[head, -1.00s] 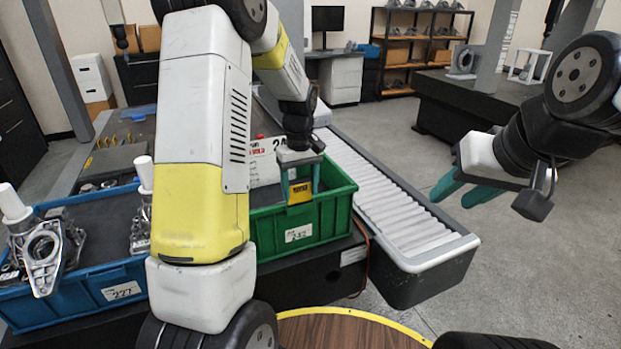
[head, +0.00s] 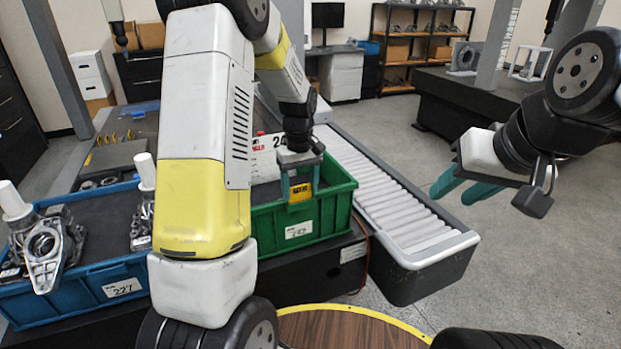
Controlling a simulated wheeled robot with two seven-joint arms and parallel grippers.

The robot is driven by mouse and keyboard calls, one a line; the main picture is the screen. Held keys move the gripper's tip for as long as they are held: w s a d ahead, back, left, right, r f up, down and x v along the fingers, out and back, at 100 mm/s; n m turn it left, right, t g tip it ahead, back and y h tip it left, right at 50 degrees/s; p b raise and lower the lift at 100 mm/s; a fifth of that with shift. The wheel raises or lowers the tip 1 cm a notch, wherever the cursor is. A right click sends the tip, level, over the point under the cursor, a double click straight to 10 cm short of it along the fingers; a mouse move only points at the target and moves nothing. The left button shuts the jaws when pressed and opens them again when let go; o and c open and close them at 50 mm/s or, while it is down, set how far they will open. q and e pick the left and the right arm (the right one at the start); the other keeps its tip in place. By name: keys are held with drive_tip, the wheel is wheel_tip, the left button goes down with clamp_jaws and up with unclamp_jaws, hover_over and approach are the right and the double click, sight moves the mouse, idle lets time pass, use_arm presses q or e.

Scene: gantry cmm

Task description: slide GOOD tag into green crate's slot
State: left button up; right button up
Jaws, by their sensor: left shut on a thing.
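My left gripper (head: 301,184) points down over the near rim of the green crate (head: 330,221). It is shut on a yellow tag (head: 300,193), which sits between its teal fingers at the crate's front wall. The tag's lettering is too small to read. I cannot tell whether the tag is inside a slot, as the slot is not visible. A white label (head: 298,230) is on the crate's front, below the tag. My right gripper (head: 466,190) is at the right over the floor, with its teal fingers apart and empty.
A blue crate (head: 88,285) with metal castings stands left of the green crate, partly behind my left arm. A roller conveyor (head: 390,195) runs along the right. A white sign (head: 265,160) stands behind the green crate. The floor at right is clear.

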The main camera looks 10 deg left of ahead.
use_arm(q)
drive_tip(key=shift+f, duration=0.25)
drive_tip(key=shift+f, duration=0.35)
idle(0.4)
drive_tip(key=o, duration=1.6)
drive_tip(key=shift+r, duration=0.15)
drive_tip(key=shift+r, duration=3.35)
